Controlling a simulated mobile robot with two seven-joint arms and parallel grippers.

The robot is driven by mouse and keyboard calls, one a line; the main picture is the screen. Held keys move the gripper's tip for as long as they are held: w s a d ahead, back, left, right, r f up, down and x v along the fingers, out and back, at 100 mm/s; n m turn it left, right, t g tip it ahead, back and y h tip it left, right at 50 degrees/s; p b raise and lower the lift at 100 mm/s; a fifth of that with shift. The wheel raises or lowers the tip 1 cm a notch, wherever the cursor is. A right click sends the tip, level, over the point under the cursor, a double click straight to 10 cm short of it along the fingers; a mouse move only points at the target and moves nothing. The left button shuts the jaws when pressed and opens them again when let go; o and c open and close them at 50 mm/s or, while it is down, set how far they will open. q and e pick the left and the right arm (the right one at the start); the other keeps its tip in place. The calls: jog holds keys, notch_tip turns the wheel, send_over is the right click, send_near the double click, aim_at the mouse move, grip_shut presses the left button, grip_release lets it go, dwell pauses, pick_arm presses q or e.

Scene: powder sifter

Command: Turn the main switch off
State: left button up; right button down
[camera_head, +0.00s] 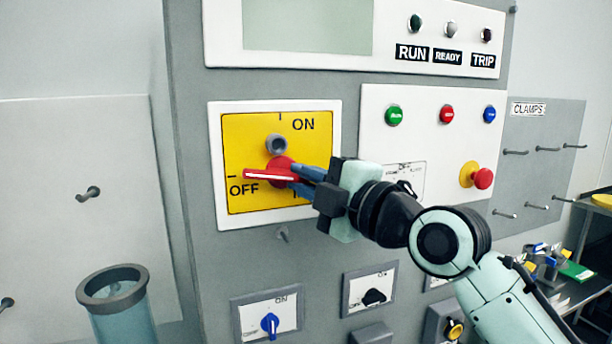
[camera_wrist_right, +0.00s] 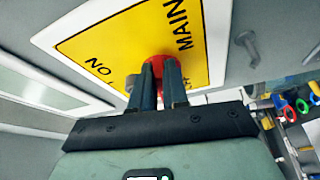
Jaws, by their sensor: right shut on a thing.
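The main switch is a red rotary handle (camera_head: 270,173) on a yellow plate (camera_head: 245,135) with ON at the top right and OFF at the lower left. In the head view the handle lies roughly level, its end pointing left beside the OFF mark. My right gripper (camera_head: 297,174) comes from the right, its blue fingers shut on the handle's hub. In the right wrist view the fingers close around the red handle (camera_wrist_right: 157,64), which they partly hide. A grey round hasp (camera_head: 277,144) sits just above the handle. My left gripper is in neither view.
Push buttons and a red emergency stop (camera_head: 483,178) sit right of the plate. Smaller switches, one with a blue knob (camera_head: 270,325), are below. A clear cylinder (camera_head: 122,305) stands at lower left. A pegboard marked CLAMPS (camera_head: 528,108) is at right.

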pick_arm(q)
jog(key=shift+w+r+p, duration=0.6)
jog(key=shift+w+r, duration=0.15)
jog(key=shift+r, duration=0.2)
pick_arm(e)
jog(key=shift+s+r+n+g, duration=0.15)
jog(key=shift+r+n+g, duration=0.3)
jog(key=shift+n, duration=0.65)
jog(key=c, duration=1.1)
grip_release()
jog(key=shift+a, duration=0.15)
jog(key=shift+f, duration=0.1)
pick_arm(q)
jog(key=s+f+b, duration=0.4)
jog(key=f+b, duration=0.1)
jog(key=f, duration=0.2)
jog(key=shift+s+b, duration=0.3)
pick_arm(e)
jog(key=v, duration=1.3)
jog(key=shift+s, duration=0.25)
